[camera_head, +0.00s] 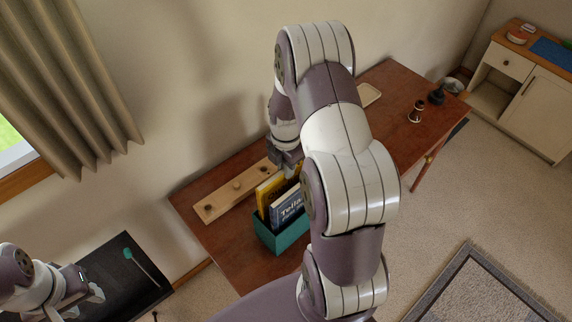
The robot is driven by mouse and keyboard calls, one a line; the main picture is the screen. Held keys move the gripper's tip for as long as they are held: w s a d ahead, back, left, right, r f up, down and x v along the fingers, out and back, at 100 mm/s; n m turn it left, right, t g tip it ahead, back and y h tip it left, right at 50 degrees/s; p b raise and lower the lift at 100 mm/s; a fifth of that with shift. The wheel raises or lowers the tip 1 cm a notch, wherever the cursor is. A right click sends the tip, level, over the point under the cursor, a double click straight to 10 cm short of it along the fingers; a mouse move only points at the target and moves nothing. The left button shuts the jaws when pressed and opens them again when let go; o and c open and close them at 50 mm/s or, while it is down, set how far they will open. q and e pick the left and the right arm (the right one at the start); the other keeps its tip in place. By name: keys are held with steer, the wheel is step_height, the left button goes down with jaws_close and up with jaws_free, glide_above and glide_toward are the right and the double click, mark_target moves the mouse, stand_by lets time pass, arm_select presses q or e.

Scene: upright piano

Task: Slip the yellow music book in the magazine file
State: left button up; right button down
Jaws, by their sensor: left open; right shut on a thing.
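The yellow music book (265,192) stands upright at the back of the green magazine file (277,238), beside a blue book (287,208). Its lower part is hidden by the blue book and the file wall, so I cannot tell how deep it sits. My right gripper (289,169) is at the yellow book's top edge and shut on it; my own arm hides part of the fingers. My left gripper (90,301) is open and empty at the lower left, far from the file.
The file stands on a brown wooden table (213,235). A wooden board with pegs (235,187) lies behind it, along the wall. A tray (370,95) and a small dark object (416,111) are farther right. A black surface (112,262) with a teal-headed stick is at left.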

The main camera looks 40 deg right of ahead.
steer(key=shift+f+b, duration=0.5)
steer(key=shift+f, duration=0.35)
steer(key=c, duration=1)
jaws_free()
step_height(320, 180, up, 13)
steer(key=b, duration=0.2)
steer(key=shift+f+b, duration=0.1)
steer(key=shift+b, duration=0.25)
